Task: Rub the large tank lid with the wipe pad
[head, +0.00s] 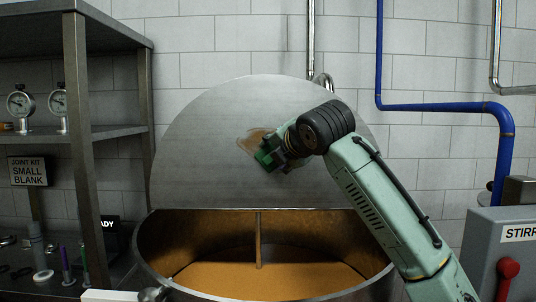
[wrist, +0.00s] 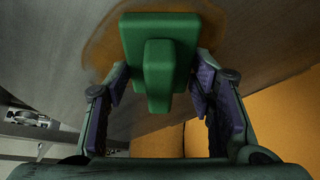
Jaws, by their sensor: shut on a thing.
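The large tank lid (head: 205,150) is a grey metal half-disc standing raised behind the open tank (head: 160,250). A brown stain (head: 252,138) marks the lid near its middle; it also shows around the pad in the wrist view (wrist: 100,45). My gripper (head: 277,157) is in front of the stain and shut on the green wipe pad (head: 264,157). In the wrist view the pad (wrist: 160,70) has its handle between my fingers, and its broad face is against or very near the lid. The contact face is hidden.
The tank holds an orange-brown content (head: 260,279) with a vertical rod (head: 258,240). A metal shelf (head: 110,133) with gauges stands at left. A grey box with a red knob (head: 508,267) and a blue pipe (head: 440,107) are at right.

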